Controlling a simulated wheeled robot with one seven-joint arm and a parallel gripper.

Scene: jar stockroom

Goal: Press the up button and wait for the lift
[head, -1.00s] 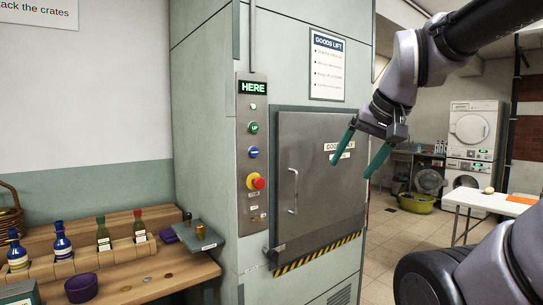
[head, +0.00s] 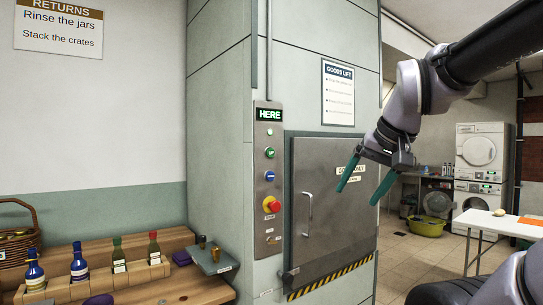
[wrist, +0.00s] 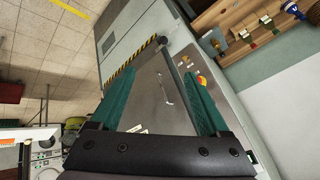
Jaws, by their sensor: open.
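The goods lift's button panel (head: 268,185) is a steel strip on the lift's front, left of the door. Its display (head: 269,115) reads "HERE" in green. Below it are the green up button (head: 270,153), a blue button (head: 270,175) and a red emergency knob (head: 271,204) on yellow. The grey lift door (head: 330,205) is shut. My gripper (head: 365,190) is open and empty, with green fingers, in front of the door and right of the panel. In the wrist view the fingers (wrist: 155,95) are wide apart, with the door between them.
A wooden bench (head: 185,285) on the left holds several bottles, and a small grey shelf (head: 214,260) juts out near the panel. A wicker basket (head: 18,245) stands behind. Washing machines (head: 481,150) and a white table (head: 490,221) are at the right. Tiled floor shows beyond the lift.

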